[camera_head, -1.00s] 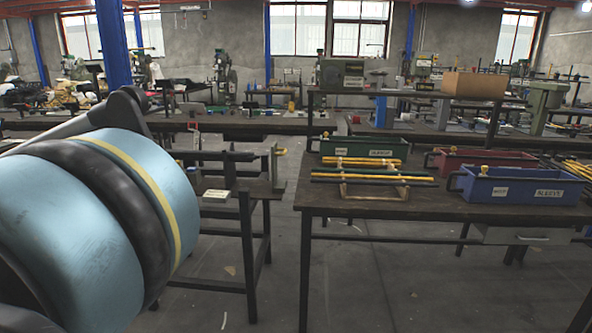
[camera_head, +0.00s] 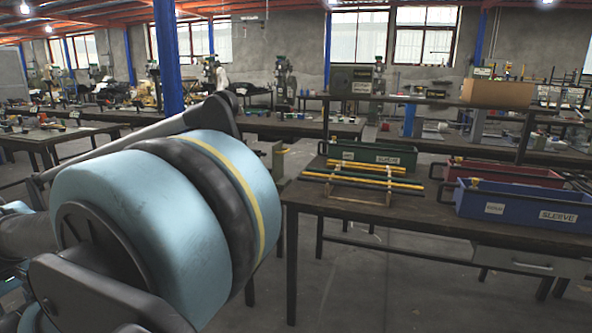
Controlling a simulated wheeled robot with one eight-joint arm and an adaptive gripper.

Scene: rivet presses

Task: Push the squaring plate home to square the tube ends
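Several yellow and black tubes (camera_head: 362,180) lie side by side on a low wooden rack on the dark table (camera_head: 412,202). A small upright pale plate (camera_head: 278,160) shows just left of that table, above my arm's large blue joint; I cannot tell for sure whether it is the squaring plate. The stand under it is mostly hidden behind my arm. My gripper is not in view; only my arm's links and joint fill the lower left.
A green bin (camera_head: 368,153) stands behind the tubes. A red bin (camera_head: 503,172) and a blue bin (camera_head: 528,206) labelled SLEEVE stand at the right of the table. A blue post (camera_head: 167,58) rises behind my arm. Floor shows below the table.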

